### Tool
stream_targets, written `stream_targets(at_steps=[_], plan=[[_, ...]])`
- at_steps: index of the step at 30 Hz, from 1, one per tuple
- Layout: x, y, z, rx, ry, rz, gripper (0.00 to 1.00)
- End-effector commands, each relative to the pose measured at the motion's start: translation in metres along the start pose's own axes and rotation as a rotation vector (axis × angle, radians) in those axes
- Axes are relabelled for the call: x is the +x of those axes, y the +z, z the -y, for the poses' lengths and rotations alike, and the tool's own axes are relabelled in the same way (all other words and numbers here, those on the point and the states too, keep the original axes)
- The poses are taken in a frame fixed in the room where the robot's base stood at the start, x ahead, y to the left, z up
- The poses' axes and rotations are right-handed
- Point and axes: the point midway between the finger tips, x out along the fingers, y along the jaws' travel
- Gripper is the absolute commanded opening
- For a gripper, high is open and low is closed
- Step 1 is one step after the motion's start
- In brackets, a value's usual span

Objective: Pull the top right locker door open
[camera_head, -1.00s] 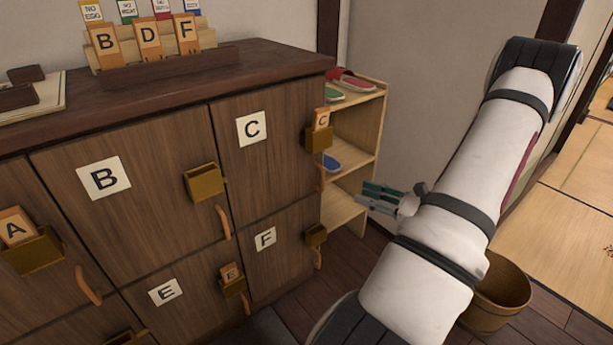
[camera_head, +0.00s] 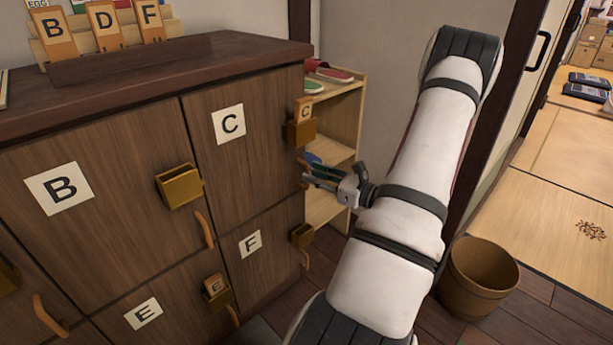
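The top right locker door, marked C (camera_head: 232,165), is shut, flush with the cabinet front. A brass box (camera_head: 300,133) at its upper right edge holds an orange tag with a C (camera_head: 305,109). Its orange handle (camera_head: 303,170) sits below that box and is partly hidden by my gripper. My gripper (camera_head: 306,175) points left, with its fingertips at or just in front of the handle. I cannot tell whether it touches the handle, or how far apart the fingers are.
Doors B (camera_head: 110,215), E (camera_head: 150,305) and F (camera_head: 255,262) are shut. A tag rack (camera_head: 105,62) stands on the cabinet top. A shoe shelf (camera_head: 345,130) stands behind my gripper. A round bin (camera_head: 478,280) is on the floor at right, with tatami (camera_head: 555,200) beyond.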

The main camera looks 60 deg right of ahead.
Motion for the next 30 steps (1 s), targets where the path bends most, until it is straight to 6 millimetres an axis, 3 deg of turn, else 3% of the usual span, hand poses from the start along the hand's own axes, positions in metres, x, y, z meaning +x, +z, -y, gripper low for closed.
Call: stream_targets(at_steps=[7,18,22,30], plan=[[0.028,0.0,0.0,-0.001,0.001,0.001,0.29],[0.032,0.001,0.0,0.0,0.0,0.001,0.29],[0.032,0.001,0.0,0.0,0.0,0.001,0.0],[0.032,0.001,-0.002,0.0,0.003,0.001,0.0]])
